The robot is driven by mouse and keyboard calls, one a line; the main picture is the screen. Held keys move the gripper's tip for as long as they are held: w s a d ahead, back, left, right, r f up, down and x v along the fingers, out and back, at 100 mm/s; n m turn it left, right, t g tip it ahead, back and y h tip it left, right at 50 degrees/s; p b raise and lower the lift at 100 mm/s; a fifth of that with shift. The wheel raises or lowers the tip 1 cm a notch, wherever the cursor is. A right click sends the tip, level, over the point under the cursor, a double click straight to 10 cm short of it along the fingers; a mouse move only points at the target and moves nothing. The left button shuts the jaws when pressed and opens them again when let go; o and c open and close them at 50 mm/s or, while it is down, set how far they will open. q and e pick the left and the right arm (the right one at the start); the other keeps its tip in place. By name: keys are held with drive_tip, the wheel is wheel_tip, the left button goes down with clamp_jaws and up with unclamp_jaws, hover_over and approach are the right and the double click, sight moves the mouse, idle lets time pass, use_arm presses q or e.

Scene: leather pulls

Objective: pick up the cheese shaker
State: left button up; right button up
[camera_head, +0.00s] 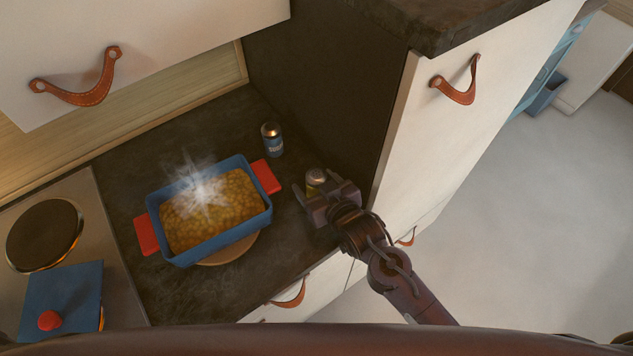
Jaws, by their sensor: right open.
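A small shaker with a metal top and a yellowish side (315,177) stands on the dark counter near its right end. It is likely the cheese shaker, though its label cannot be read. My right gripper (317,184) is open, with its fingers on either side of this shaker. The gripper hides the shaker's lower part, and I cannot tell whether the fingers touch it. A second shaker (272,141), blue with a metal top, stands farther back on the counter, apart from the gripper. My left gripper is not in view.
A blue baking dish (223,235) with red handles and steaming food sits on a round wooden board (232,252). A stove (62,240) with a blue lid (66,291) is at left. A tall dark cabinet side (325,90) rises close behind the shakers.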

drive_tip(key=c, duration=1.1)
drive_tip(key=shift+r, duration=0.1)
